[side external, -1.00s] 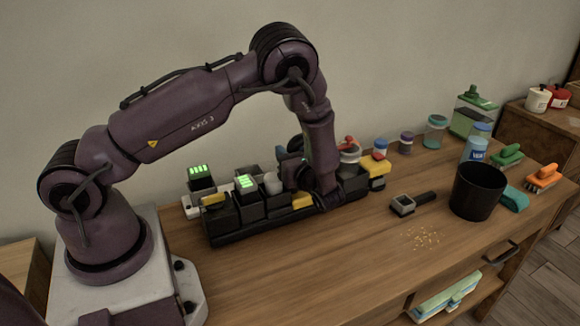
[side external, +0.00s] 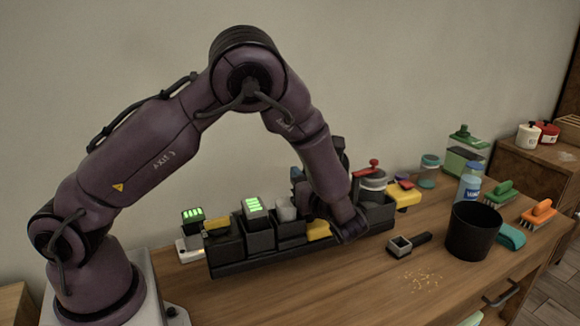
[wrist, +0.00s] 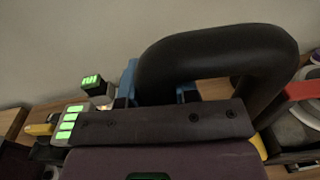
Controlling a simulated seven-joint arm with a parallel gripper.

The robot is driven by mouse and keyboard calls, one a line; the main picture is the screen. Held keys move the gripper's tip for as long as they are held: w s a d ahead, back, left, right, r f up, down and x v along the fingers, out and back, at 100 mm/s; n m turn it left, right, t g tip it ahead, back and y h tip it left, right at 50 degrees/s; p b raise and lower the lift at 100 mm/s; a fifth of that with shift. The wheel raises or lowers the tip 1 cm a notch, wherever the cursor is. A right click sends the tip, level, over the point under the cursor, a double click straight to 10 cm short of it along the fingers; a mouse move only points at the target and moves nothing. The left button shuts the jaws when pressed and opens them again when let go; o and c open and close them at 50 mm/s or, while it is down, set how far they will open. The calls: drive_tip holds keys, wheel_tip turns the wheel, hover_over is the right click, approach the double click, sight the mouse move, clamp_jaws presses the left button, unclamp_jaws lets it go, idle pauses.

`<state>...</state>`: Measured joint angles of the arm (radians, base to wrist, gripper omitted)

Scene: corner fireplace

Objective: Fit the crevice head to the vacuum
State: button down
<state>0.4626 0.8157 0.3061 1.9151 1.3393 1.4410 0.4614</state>
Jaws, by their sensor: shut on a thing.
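My gripper (side external: 347,230) is low over the right part of the black rack (side external: 235,268) in the side external view. The wrist view shows it from behind (wrist: 160,120); its fingertips are hidden. A thick black looped handle (wrist: 220,50) stands just beyond it, with blue parts (wrist: 130,80) beside it. My gripper is shut on this black-handled piece, which looks like the handheld vacuum. A small grey square-mouthed piece with a black stem (side external: 405,245) lies on the table, apart from my gripper. I cannot tell whether it is the crevice head.
A black bin (side external: 473,232) stands right of the crumbs (side external: 424,280). A red-topped canister (side external: 372,183) stands close right of my gripper. The table front is mostly clear.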

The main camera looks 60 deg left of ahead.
hover_over(311, 233)
drive_tip(key=w+a, duration=0.1)
drive_tip(key=a, duration=0.1)
drive_tip(key=shift+w+d+f+g, duration=0.1)
drive_tip(key=shift+w+d+g, duration=0.05)
drive_tip(key=shift+d+g, duration=0.15)
drive_tip(key=shift+d, duration=0.3)
drive_tip(key=shift+s+d+n+g, duration=0.15)
drive_tip(key=shift+s+n+g, duration=0.35)
drive_tip(key=shift+s+g, duration=0.1)
drive_tip(key=shift+w+f, duration=0.1)
drive_tip(key=shift+f, duration=0.05)
drive_tip(key=shift+f, duration=4.65)
drive_tip(key=c, duration=0.8)
unclamp_jaws()
